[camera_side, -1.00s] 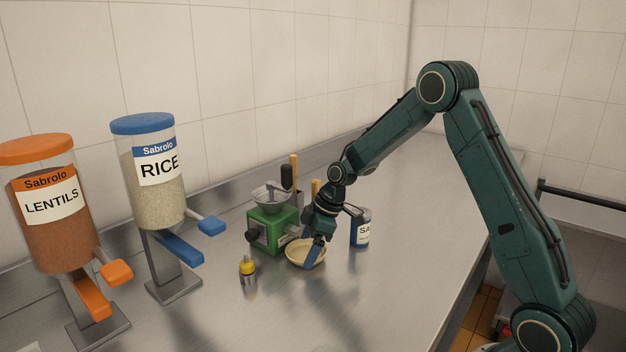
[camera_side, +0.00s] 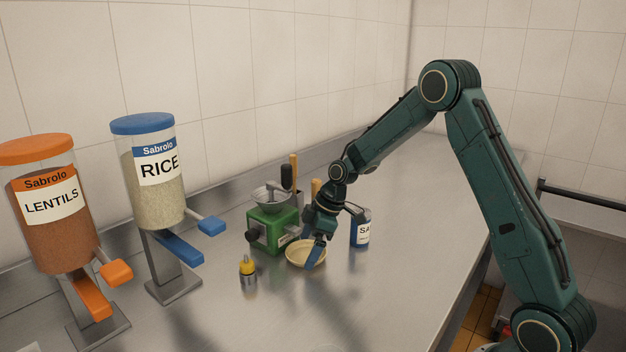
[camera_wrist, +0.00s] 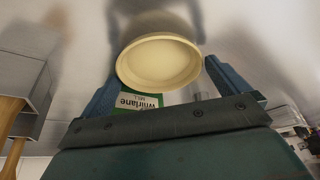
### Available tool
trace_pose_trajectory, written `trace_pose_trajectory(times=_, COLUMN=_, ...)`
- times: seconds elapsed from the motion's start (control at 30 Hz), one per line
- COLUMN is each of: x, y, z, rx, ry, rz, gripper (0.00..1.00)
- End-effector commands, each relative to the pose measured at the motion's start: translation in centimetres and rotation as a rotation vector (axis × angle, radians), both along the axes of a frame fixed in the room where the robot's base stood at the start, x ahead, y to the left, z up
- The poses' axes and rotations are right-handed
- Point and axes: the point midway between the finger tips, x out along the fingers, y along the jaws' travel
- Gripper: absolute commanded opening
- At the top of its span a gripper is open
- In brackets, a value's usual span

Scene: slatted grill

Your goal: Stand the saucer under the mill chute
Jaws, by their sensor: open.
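The cream saucer (camera_side: 294,253) rests on the steel counter in front of the green mill (camera_side: 270,232). My gripper (camera_side: 314,255) reaches down at the saucer, and one blue finger covers part of its right side. In the wrist view the saucer (camera_wrist: 158,62) lies upright and empty between the tips of my open gripper (camera_wrist: 162,72). I cannot tell whether the fingers touch its rim. Part of the mill's label (camera_wrist: 136,102) shows below the saucer in that view. The chute cannot be made out; my gripper hides part of the mill's right side.
A yellow-topped bottle (camera_side: 248,270) stands left of the saucer. A can (camera_side: 361,230) stands to the right. The rice dispenser (camera_side: 155,190) and lentils dispenser (camera_side: 50,210) stand farther left. Wooden handles (camera_wrist: 12,118) show at the wrist view's left. The front counter is clear.

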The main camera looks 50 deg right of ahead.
Motion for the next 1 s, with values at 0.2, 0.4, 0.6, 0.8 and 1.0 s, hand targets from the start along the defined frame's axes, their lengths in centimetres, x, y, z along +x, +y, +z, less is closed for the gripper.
trace_pose_trajectory(times=0.2, x=-0.6, y=-0.7, z=2.2, rx=-0.001, ry=-0.002, rz=-0.002, gripper=1.0)
trace_pose_trajectory(times=0.4, x=-1.5, y=-1.6, z=5.3, rx=-0.001, ry=-0.002, rz=-0.002, gripper=1.0)
trace_pose_trajectory(times=0.6, x=-2.4, y=-2.4, z=8.2, rx=-0.001, ry=-0.003, rz=-0.001, gripper=1.0)
trace_pose_trajectory(times=0.8, x=-2.9, y=-3.0, z=10.0, rx=0.0, ry=0.0, rz=-0.001, gripper=1.0)
trace_pose_trajectory(times=1.0, x=-3.2, y=-3.1, z=10.6, rx=0.0, ry=0.001, rz=-0.001, gripper=1.0)
